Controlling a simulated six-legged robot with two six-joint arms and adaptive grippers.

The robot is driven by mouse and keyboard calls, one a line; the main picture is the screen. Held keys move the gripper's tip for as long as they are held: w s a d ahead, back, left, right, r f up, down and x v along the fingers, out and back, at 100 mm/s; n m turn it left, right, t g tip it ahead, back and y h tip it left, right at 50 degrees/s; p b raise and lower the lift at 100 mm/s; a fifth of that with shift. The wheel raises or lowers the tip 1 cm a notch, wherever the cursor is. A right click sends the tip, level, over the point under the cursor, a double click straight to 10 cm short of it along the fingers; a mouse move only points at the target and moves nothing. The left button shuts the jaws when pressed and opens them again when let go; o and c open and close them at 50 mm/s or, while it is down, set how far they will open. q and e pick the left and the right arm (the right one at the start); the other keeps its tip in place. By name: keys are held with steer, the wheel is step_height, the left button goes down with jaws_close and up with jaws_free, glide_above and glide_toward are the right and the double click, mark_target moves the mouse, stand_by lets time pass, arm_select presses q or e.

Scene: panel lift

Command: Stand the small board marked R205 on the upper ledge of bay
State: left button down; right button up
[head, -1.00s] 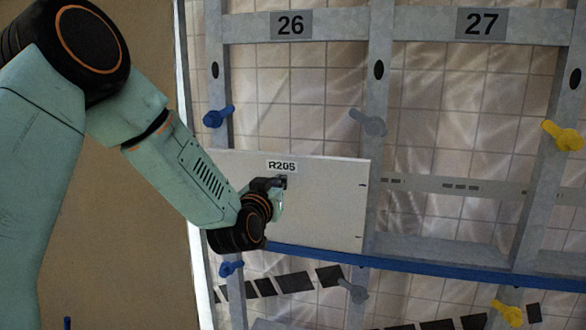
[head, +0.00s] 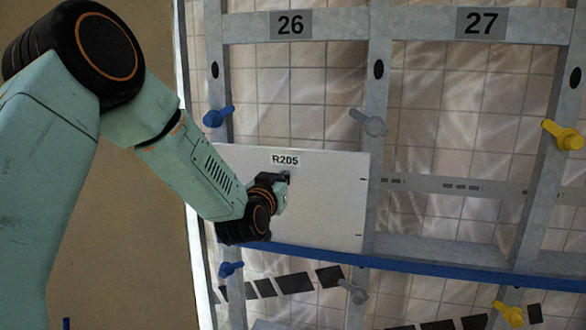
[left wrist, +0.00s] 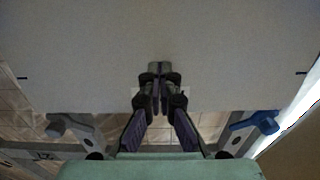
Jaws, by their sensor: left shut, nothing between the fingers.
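The white board marked R205 (head: 325,210) stands on the blue ledge (head: 430,268) in bay 26 (head: 291,24). It looks close to upright, with its right part in front of the grey post. My left gripper (head: 285,181) is shut and empty, with its fingertips at the board's front face just below the label. In the left wrist view the board (left wrist: 80,60) fills the upper part, and the shut fingers (left wrist: 158,70) partly cover the label. I cannot tell whether the tips touch the board. My right gripper is out of view.
Blue turn-clips (head: 218,116) sit on the left post, grey ones (head: 368,122) on the middle post and yellow ones (head: 563,135) on the right post. Bay 27 (head: 482,23) is empty. A brown wall (head: 140,240) is at left.

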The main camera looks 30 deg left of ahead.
arm_select(q)
steer(key=shift+x, duration=1.45)
steer(key=p+v, duration=0.2)
steer(key=v, duration=0.8)
stand_by(1.5)
stand_by(0.5)
